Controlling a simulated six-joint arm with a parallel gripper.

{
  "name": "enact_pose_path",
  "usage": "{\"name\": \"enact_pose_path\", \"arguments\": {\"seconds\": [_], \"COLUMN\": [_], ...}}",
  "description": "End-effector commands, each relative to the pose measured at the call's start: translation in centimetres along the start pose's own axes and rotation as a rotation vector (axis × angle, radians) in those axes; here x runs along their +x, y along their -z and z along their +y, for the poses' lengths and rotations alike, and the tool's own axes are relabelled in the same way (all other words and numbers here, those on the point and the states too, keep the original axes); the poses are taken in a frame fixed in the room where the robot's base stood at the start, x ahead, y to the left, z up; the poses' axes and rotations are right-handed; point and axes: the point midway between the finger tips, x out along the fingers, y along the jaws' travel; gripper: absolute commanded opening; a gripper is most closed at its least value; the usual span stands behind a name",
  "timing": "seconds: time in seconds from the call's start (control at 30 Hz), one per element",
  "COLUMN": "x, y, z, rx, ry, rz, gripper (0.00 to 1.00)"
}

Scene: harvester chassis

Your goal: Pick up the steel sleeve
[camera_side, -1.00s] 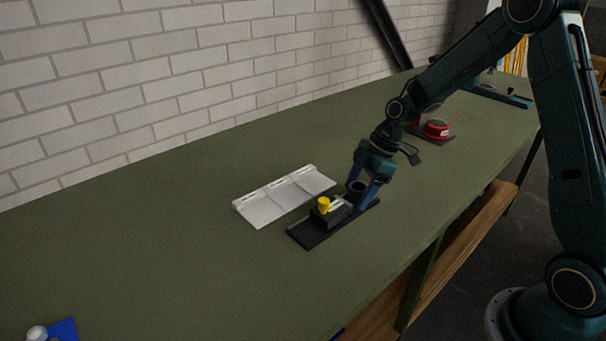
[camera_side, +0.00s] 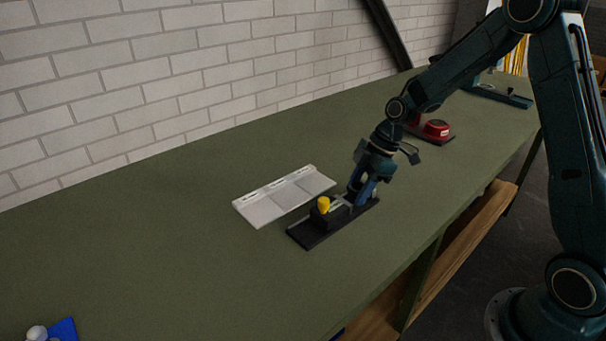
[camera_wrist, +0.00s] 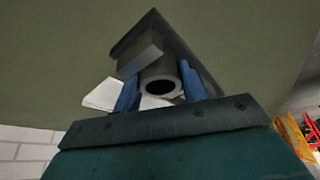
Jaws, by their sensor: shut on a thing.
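The steel sleeve (camera_wrist: 160,74) is a grey hollow cylinder with a dark bore, seen between my fingers in the wrist view. My gripper (camera_wrist: 160,93) has its two blue fingers shut on the sleeve, one on each side. In the side view my gripper (camera_side: 361,198) is low over the right end of the dark base plate (camera_side: 311,238), and its fingers mostly hide the sleeve there. I cannot tell whether the sleeve is clear of the plate.
A dark block with a yellow knob (camera_side: 323,205) stands on the plate just left of my gripper. A white sectioned tray (camera_side: 284,197) lies behind it. A red round part (camera_side: 436,128) is farther back right. The left of the green bench (camera_side: 150,240) is mostly clear.

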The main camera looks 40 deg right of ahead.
Motion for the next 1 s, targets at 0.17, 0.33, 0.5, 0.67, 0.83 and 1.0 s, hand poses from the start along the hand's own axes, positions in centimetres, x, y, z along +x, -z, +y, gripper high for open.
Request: {"name": "enact_pose_path", "arguments": {"seconds": [0.17,0.33,0.5,0.67,0.83,1.0], "x": [-0.8,-2.4,-5.0,-8.2,-11.7,-14.8], "y": [0.3,1.0,2.1,3.4,4.8,6.1], "z": [0.1,0.1,0.1,0.1,0.1,0.1], "rx": [-0.001,-0.002,-0.003,-0.003,-0.003,-0.002], "ry": [-0.004,-0.005,-0.007,-0.008,-0.008,-0.007], "rz": [0.002,0.002,0.002,0.002,0.003,0.003], "gripper": [0.06,0.06,0.06,0.06,0.06,0.06]}}
